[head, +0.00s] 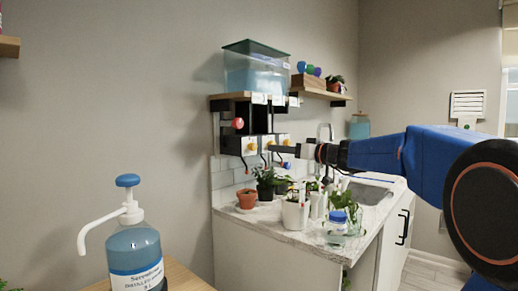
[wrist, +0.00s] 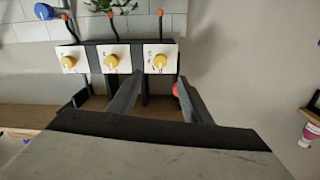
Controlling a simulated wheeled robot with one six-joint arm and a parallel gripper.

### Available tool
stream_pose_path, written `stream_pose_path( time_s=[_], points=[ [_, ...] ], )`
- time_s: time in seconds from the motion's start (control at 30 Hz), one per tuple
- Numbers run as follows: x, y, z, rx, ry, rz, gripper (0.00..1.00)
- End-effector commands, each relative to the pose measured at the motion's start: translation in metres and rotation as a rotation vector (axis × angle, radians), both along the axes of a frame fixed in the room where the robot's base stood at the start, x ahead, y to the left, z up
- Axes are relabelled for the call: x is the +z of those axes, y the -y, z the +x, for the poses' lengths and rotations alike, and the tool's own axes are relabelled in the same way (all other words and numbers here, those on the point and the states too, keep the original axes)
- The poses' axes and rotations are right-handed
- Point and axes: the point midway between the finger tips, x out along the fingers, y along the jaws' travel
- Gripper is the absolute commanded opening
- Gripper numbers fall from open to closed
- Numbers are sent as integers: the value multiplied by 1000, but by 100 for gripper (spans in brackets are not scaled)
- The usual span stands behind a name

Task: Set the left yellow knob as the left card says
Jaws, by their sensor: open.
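Three yellow knobs sit on white plates in a row under the shelf. The left yellow knob (head: 251,146) shows at the right of the row in the upside-down wrist view (wrist: 159,62). The middle knob (wrist: 111,62) and right knob (wrist: 69,63) are beside it. The left card (head: 259,98) is on the shelf edge; its writing is too small to read. My gripper (wrist: 159,81) is open and empty, pointing at the panel. The left knob lies between and just beyond its fingertips in the wrist view; I see no contact.
A red knob (head: 238,123) is at the panel's left. A water tank (head: 256,70) stands on the shelf above. Tubes hang below the knobs over potted plants (head: 265,182) on the counter (head: 262,222). A blue-topped pump bottle (head: 134,250) stands in front at left.

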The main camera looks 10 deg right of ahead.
Motion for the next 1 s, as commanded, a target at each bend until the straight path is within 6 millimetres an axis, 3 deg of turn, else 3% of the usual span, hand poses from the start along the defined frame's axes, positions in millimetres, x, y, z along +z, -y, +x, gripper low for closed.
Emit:
stream_pose_path(
  time_s=[0.5,0.7,1.0],
  points=[
    [-1,-51,74,2,-2,1,45],
    [-1,-61,89,0,-2,1,45],
    [0,-64,94,0,-1,1,45]
  ],
)
